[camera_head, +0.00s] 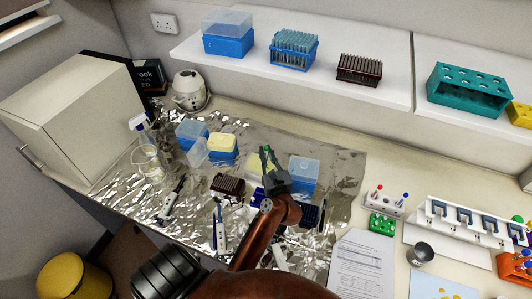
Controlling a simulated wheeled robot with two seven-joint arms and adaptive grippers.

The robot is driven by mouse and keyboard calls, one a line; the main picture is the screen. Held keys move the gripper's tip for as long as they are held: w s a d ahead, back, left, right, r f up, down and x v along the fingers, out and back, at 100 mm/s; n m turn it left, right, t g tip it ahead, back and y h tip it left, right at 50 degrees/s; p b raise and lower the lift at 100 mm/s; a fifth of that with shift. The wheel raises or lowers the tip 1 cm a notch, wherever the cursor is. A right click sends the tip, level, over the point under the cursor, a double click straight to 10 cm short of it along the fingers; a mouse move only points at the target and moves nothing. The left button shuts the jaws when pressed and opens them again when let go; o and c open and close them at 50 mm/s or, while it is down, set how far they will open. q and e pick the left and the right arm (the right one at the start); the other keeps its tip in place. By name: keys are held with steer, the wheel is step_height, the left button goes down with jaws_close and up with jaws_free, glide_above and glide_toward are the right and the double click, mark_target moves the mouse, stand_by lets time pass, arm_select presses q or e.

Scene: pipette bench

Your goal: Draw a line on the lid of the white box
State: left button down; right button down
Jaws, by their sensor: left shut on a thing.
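My left gripper (270,163) is over the middle of the foil-covered bench, its arm rising from the bottom of the picture. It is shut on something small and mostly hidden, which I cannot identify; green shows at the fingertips. A blue box with a pale translucent lid (304,165) stands just right of the gripper. A large off-white box (70,105) stands at the left end of the bench, well away from the gripper. I cannot tell for sure which box is the white box. No line is visible on either. My right gripper is out of view.
Blue boxes (190,135), a yellow-topped box (222,145), a dark rack (228,184) and pipettes (220,230) surround the arm. A paper sheet (360,262) and a white pipette stand (460,225) are right. A shelf (385,82) runs behind.

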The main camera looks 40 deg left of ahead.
mark_target(266, 147)
arm_select(q)
step_height(266, 147, up, 5)
steer(key=p, duration=0.5)
stand_by(0.3)
